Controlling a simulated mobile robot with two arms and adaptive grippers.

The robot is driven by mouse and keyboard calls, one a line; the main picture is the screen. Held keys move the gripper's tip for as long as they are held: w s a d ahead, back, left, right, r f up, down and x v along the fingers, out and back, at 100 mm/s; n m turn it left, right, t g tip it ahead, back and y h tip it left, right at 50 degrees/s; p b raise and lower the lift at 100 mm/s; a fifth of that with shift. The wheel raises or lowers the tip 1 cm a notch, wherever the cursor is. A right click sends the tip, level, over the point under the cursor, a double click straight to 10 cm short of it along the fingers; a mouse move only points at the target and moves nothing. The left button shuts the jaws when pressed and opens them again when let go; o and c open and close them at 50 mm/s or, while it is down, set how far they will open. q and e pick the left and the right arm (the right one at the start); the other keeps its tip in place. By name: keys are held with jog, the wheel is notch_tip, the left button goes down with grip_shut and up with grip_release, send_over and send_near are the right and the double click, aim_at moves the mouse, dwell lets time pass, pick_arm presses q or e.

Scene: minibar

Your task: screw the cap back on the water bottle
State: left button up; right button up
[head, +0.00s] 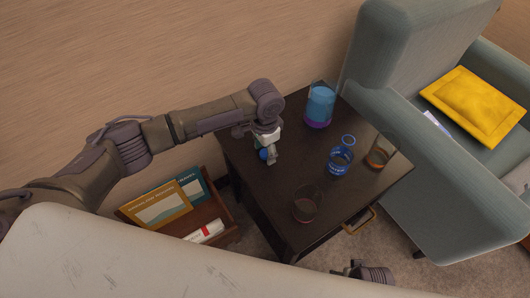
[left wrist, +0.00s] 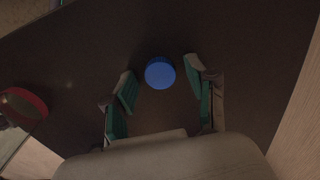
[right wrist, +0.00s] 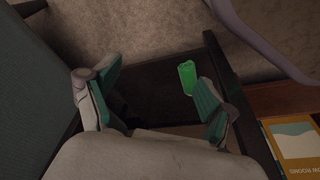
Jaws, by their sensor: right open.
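The blue cap (head: 263,154) lies on the dark table (head: 262,182) near its left edge. In the left wrist view the cap (left wrist: 160,73) sits between the fingertips, with a gap on each side. My left gripper (head: 268,148) is open, just over the cap; in the left wrist view its fingers (left wrist: 159,85) are spread. The water bottle (head: 340,160), clear with blue markings, stands upright on the table, right of the cap. My right gripper (right wrist: 146,85) is open and empty, low in front of the table; in the head view only part of it (head: 365,272) shows.
A pitcher of blue liquid (head: 320,104) stands at the back of the table. One glass (head: 380,152) is right of the bottle, another (head: 306,204) near the front. An armchair (head: 405,150) borders the right side. A green object (right wrist: 187,77) shows in the right wrist view.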

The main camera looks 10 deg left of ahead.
pick_arm(q)
jog(key=c, duration=0.4)
jog(key=shift+r, duration=0.45)
jog(key=r, duration=0.2)
jog(key=d+r+p, duration=0.1)
jog(key=r, duration=0.1)
jog(key=shift+w, duration=0.15)
jog(key=d+r, duration=0.2)
jog(key=d, duration=0.1)
jog(key=w+d+r, duration=0.1)
jog(key=d+r, duration=0.1)
jog(key=d, duration=0.2)
jog(key=w+d+r+p, duration=0.1)
jog(key=d+r, duration=0.1)
jog(key=d, duration=0.1)
jog(key=shift+w+d+r, duration=0.1)
jog(key=shift+w+d, duration=0.1)
pick_arm(e)
jog(key=s+f, duration=0.3)
jog(key=f, duration=0.3)
jog(key=shift+s+d+g, duration=0.25)
jog(key=shift+g, duration=0.05)
